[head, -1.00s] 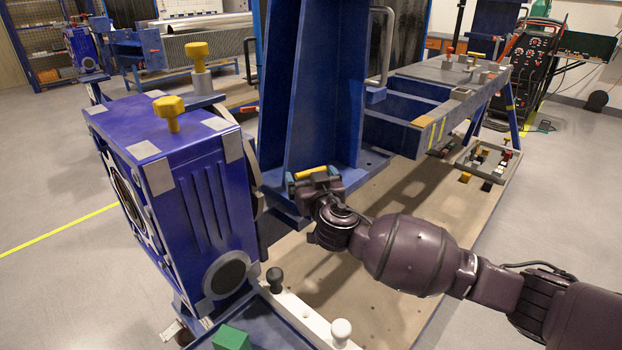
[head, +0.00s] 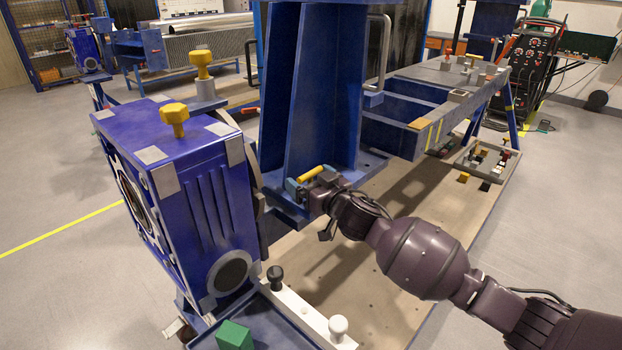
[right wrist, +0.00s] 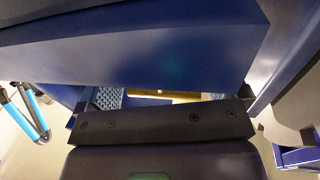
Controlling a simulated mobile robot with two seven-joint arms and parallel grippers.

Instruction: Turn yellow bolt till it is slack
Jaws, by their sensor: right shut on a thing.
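My right gripper (head: 311,180) is shut on a bar-shaped yellow bolt head (head: 312,173) low at the front of the blue upright column. The blue-grey fingertips sit at its two sides, and the bolt's shank is hidden. In the right wrist view the yellow bolt (right wrist: 150,95) shows as a thin strip between the textured finger pads (right wrist: 108,98), partly covered by a blue plate. Two other yellow knob-headed bolts stand upright, one on the blue box (head: 174,118) and one on a grey cylinder behind it (head: 203,65). My left gripper is not in view.
The blue column (head: 312,90) rises right behind my right gripper. The blue box (head: 205,195) stands close on the left. A white bar with a black and a white knob (head: 300,315) and a green block (head: 235,335) are in front.

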